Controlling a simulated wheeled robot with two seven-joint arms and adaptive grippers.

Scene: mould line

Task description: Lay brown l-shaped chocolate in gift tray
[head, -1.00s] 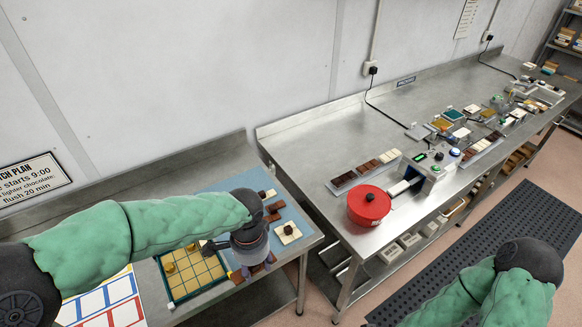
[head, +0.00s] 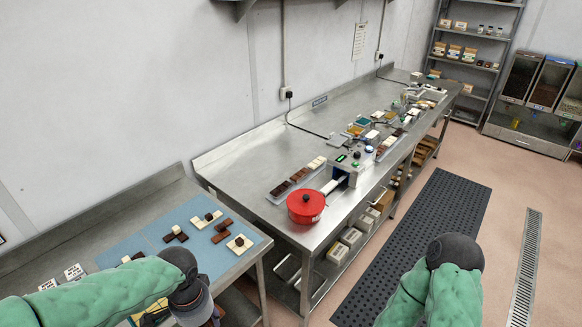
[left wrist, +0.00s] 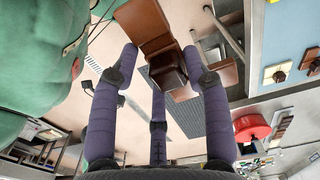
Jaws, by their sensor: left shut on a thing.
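My left gripper (left wrist: 161,62) is shut on the brown L-shaped chocolate (left wrist: 148,24) in the left wrist view. The chocolate has several flat brown squares and a darker raised block, and it is held up over the floor. In the head view the left gripper (head: 212,318) is at the bottom edge, its fingertips cut off. The gift tray (head: 152,319) shows only as a yellow and green sliver behind my left forearm; the rest is hidden or outside the picture. My right arm is at the lower right, its gripper outside the picture.
A blue mat (head: 152,239) on the near steel table holds several white and brown chocolates. A red round pot (head: 306,207) stands on the long steel bench (head: 240,160) beyond a gap. A black floor mat (head: 425,230) lies to the right.

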